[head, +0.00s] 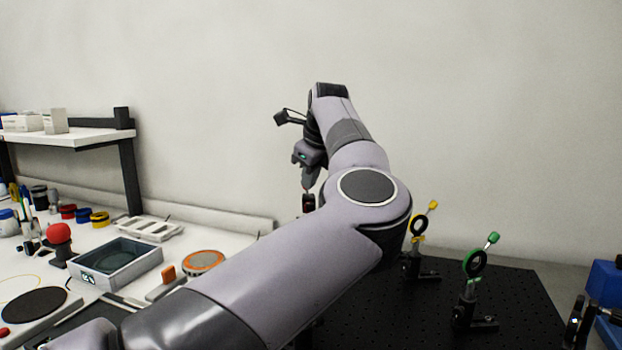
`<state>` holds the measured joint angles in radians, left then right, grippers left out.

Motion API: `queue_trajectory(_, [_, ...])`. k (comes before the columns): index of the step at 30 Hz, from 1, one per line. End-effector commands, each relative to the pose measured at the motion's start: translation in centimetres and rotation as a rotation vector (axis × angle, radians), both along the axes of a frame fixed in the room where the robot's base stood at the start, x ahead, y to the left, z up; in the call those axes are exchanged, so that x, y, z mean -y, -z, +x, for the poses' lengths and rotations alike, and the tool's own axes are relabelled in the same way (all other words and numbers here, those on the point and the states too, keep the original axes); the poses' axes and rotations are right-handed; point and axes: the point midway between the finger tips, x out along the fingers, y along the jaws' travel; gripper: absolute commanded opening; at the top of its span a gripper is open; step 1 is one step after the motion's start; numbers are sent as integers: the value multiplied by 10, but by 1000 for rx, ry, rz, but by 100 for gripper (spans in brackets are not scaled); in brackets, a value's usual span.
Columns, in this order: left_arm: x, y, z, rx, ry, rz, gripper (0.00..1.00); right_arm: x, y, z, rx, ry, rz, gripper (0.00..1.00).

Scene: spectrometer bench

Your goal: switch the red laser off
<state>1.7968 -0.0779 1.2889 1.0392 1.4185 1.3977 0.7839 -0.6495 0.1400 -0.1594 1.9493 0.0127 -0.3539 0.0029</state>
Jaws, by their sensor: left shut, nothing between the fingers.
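My left gripper (306,176) points down above the far left part of the black optical board (525,300). Its fingers are shut with nothing between them. Just below the fingertips is a small dark fitting with a red mark (308,203), which may be part of the red laser. The rest of it is hidden behind my left arm, so I cannot tell whether the fingertips touch it or how its switch stands. My right gripper is not in view.
A mount with a yellow lever (418,226) and one with a green lever (475,264) stand on the board. A blue box (605,285) is at the right edge. The white bench at left holds a grey tray-like device (118,265) and an orange-ringed disc (204,262).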

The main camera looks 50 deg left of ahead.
Motion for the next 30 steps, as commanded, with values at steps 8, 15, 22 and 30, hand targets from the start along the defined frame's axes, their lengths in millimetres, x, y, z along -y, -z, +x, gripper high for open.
queue_trajectory(8, [-1,2,-1,21,1,-20,0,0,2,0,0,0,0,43])
queue_trajectory(15, [-1,2,-2,31,0,-28,0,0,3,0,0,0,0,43])
queue_trajectory(22, [-1,1,-2,31,0,-28,0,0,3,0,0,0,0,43])
queue_trajectory(30, [-2,-8,-2,31,1,-27,0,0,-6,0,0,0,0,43])
